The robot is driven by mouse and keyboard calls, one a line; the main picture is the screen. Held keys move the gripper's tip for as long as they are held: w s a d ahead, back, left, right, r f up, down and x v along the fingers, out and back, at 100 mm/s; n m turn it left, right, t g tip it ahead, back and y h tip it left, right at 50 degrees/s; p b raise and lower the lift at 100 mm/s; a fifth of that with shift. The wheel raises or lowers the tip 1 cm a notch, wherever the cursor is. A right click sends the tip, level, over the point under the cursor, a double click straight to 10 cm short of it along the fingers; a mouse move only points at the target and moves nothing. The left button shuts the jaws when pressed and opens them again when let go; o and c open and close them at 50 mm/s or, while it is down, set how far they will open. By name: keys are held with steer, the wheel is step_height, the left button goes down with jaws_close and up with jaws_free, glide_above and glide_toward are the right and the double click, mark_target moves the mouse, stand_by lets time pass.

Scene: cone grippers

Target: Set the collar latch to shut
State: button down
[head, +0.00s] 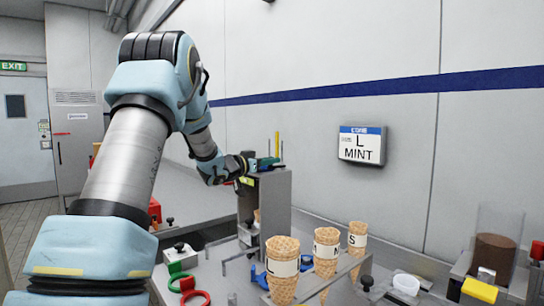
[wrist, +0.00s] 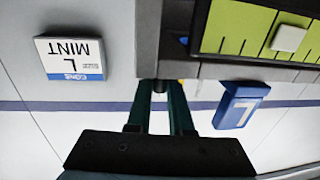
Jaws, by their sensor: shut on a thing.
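My gripper (head: 262,164) is at the top of an upright grey metal stand (head: 274,204). In the wrist view, the two dark green fingers of my gripper (wrist: 161,88) are closed around a small dark knob (wrist: 159,85) under a grey edge. Most of this knob is hidden by the fingers. I cannot tell for sure whether it is the collar latch, nor its setting.
Three labelled waffle cones (head: 283,268) stand in a rack in front of the stand. Red and green rings (head: 195,298) lie to the left. A wall sign reading L MINT (head: 362,146) hangs behind. A clear container with brown contents (head: 493,255) stands at right.

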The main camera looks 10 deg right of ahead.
steer(key=shift+w+r+m+g+h+p, duration=0.2)
steer(key=shift+m+g+h+p, duration=0.25)
steer(key=shift+g, duration=0.25)
steer(key=c, duration=0.8)
jaws_free()
steer(key=shift+f, duration=0.1)
steer(key=shift+a, duration=0.1)
